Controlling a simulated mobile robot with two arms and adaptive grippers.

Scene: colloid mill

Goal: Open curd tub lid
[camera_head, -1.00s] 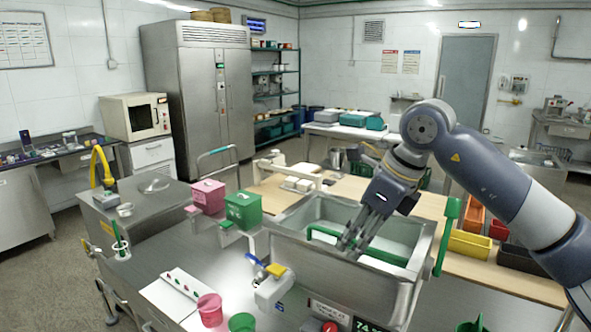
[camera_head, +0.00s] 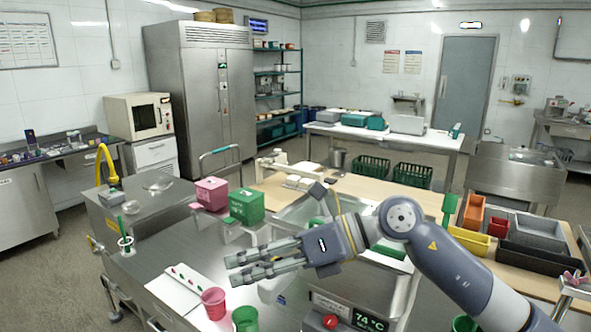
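A pink lidded tub (camera_head: 211,194) and a green lidded tub (camera_head: 246,206) stand side by side left of centre, both with their lids on. I cannot tell which of them is the curd tub. My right gripper (camera_head: 230,270) points left over the steel worktop, in front of and below the green tub in the picture. Its fingers are apart and nothing shows between them. It touches neither tub. My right forearm hides much of the steel basin (camera_head: 296,216) behind it. My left gripper is out of view.
A pink cup (camera_head: 213,303) and a green cup (camera_head: 246,319) stand at the front edge. A white panel with coloured knobs (camera_head: 180,291) lies left of them. A yellow curved tap (camera_head: 106,160) rises at the left. Coloured bins (camera_head: 470,240) stand at the right.

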